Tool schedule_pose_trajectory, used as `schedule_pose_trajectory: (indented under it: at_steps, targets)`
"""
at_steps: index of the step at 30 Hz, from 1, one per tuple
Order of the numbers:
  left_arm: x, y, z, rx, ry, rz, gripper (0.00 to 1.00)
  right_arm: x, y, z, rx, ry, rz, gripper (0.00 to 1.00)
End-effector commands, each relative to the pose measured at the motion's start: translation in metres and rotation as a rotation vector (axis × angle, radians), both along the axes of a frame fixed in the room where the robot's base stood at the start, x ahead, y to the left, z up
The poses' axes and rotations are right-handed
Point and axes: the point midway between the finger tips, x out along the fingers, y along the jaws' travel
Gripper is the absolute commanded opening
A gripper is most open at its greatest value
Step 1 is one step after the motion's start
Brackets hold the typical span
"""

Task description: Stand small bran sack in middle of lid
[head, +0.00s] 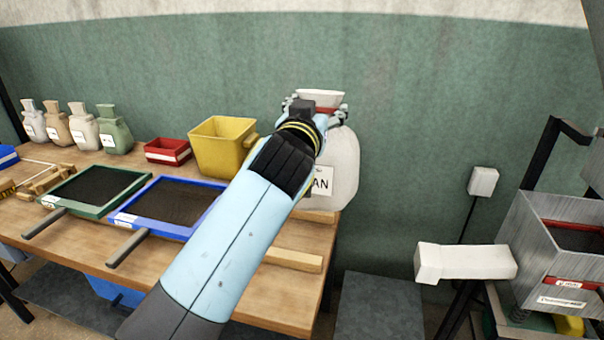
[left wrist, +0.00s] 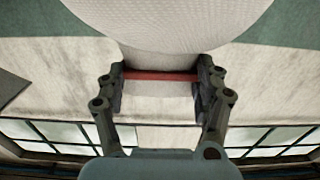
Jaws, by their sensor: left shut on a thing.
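The bran sack (head: 343,172) is white and rounded, with a label on its front of which only "AN" shows. My left gripper (head: 318,106) is shut on its neck, at the red band. In the left wrist view the two fingers press the red band (left wrist: 160,76) from both sides, and the white sack body (left wrist: 165,30) bulges beyond. The sack hangs roughly upright at the right end of the bench; my arm hides part of it. A dark grey flat top (head: 380,305) lies low, below and right of the sack; I cannot tell whether it is the lid. My right gripper is not in view.
The wooden bench (head: 285,238) carries several small sacks (head: 115,135), a red box (head: 167,151), a yellow bin (head: 222,147), and green (head: 95,190) and blue (head: 170,205) framed sieves. A grey metal machine (head: 560,250) with a white block (head: 465,262) stands at right.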

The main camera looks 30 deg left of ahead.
Motion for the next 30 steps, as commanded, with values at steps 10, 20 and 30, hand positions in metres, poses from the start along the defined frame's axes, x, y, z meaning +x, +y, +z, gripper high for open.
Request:
schedule_pose_trajectory:
  at_steps: [10,20,30]
  targets:
    - [-0.002,0.043,-0.020,0.013,-0.010,-0.002,0.11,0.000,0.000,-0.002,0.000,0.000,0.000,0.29]
    - [-0.005,0.099,-0.055,0.010,-0.010,-0.004,0.11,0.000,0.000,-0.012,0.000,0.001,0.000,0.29]
    - [-0.006,0.116,-0.071,0.005,-0.010,-0.003,0.11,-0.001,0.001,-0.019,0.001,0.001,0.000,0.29]
